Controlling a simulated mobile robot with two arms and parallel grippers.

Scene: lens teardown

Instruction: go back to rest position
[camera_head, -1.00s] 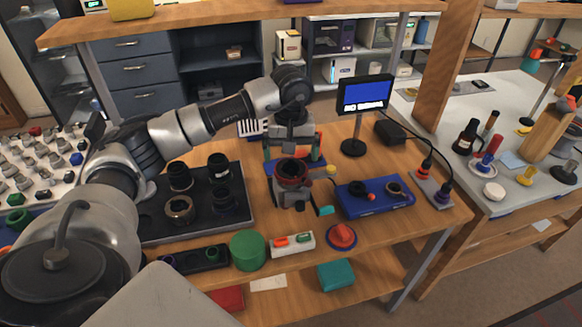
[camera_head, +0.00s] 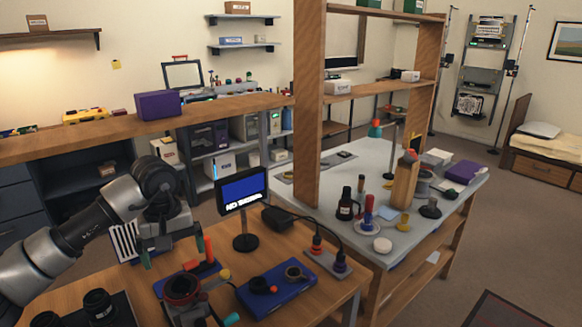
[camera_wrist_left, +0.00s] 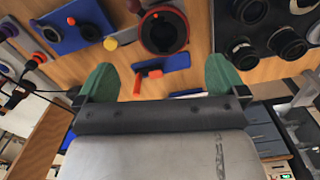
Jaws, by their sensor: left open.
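My left arm comes in from the left in the head view. My left gripper (camera_head: 172,258) points down over the wooden workbench (camera_head: 225,293), behind the red-ringed clamp device (camera_head: 182,289). In the left wrist view its green fingers (camera_wrist_left: 162,76) are spread apart with nothing held between them. A red-orange tool (camera_wrist_left: 149,73) and a blue holder (camera_wrist_left: 174,62) show beyond the gap. The red-ringed device also shows in the wrist view (camera_wrist_left: 164,32), apart from the fingers. My right gripper is in neither view.
A small monitor (camera_head: 243,190) stands right of my gripper. A blue tray (camera_head: 277,290) with small parts lies before it. Black lens parts (camera_head: 98,302) stand at the lower left. A wooden shelf post (camera_head: 307,110) rises behind, beside a grey-topped table (camera_head: 340,165). Open floor lies right.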

